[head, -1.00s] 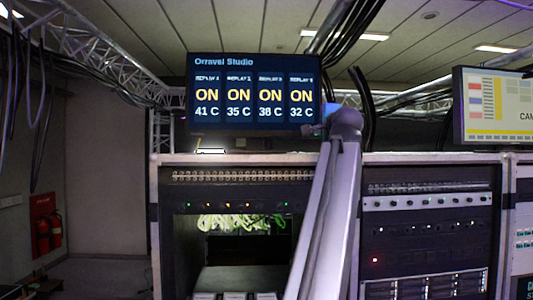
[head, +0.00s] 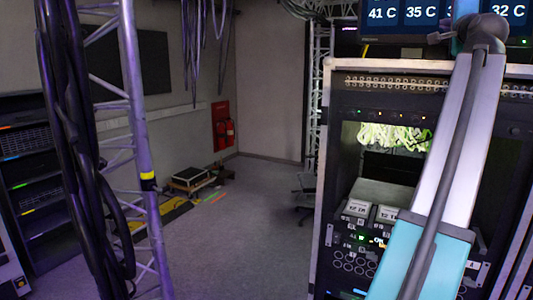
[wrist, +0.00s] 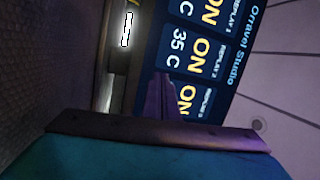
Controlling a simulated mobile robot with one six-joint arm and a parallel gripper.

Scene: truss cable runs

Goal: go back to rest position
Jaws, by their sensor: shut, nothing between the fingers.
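My gripper (wrist: 163,97) shows as a dark purple shape in the wrist view, shut and empty, in front of the status screen. Teal and purple parts of my own arm fill the bottom of that view. In the head view my arm rises along the right side, across the front of the equipment rack (head: 330,170); the gripper cannot be made out there. The status screen (head: 420,18) is cut by the top edge of the head view, with my arm in front of it. It shows turned sideways in the wrist view (wrist: 205,45), with "ON" readings.
A truss upright (head: 135,110) with hanging black cables (head: 70,150) stands close at left. Grey floor (head: 240,230) is open between it and the rack. A black case (head: 190,178) lies by the wall.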

